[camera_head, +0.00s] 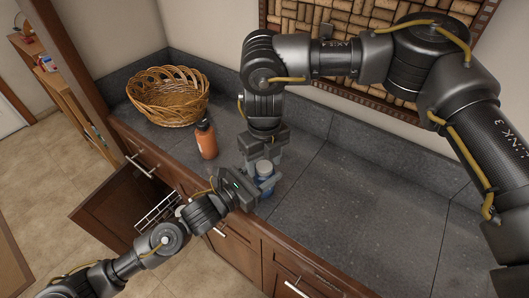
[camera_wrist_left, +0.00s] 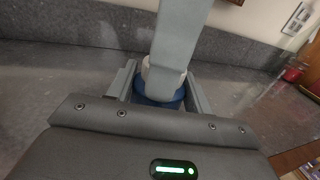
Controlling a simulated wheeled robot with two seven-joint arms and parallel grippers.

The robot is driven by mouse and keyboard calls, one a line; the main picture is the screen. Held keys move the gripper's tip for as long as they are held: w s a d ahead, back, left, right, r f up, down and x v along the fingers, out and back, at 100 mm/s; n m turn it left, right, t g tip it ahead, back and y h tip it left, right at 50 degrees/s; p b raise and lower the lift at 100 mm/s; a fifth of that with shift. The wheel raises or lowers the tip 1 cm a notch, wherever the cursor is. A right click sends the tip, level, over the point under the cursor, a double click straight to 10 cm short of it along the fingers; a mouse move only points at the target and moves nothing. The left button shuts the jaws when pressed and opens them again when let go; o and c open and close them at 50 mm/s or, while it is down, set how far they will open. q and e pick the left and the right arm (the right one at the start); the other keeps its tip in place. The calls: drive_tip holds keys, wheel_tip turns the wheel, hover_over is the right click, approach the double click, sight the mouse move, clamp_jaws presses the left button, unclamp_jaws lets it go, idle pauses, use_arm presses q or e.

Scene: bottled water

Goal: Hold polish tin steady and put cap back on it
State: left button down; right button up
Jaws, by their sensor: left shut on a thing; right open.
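A small blue tin (camera_head: 266,184) stands near the front edge of the grey counter; it also shows in the left wrist view (camera_wrist_left: 160,101). My left gripper (camera_head: 256,186) reaches in from the left and is shut on the tin, with a finger on each side. A pale cap-like piece (camera_wrist_left: 148,68) sits at the tin's top in the left wrist view, partly hidden by a finger of my right gripper. My right gripper (camera_head: 264,158) points down right over the tin and is open, its fingers around the top. Whether the cap is fully seated cannot be told.
An orange bottle with a dark top (camera_head: 206,141) stands left of the grippers. A wicker basket (camera_head: 168,97) is at the back left. An open drawer or door with a wire rack (camera_head: 158,213) is below the counter. The right side of the counter (camera_head: 370,215) is clear.

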drive_tip(key=shift+f, duration=0.2)
drive_tip(key=c, duration=1)
drive_tip(key=shift+c, duration=0.2)
drive_tip(key=m, duration=0.3)
drive_tip(key=o, duration=1.1)
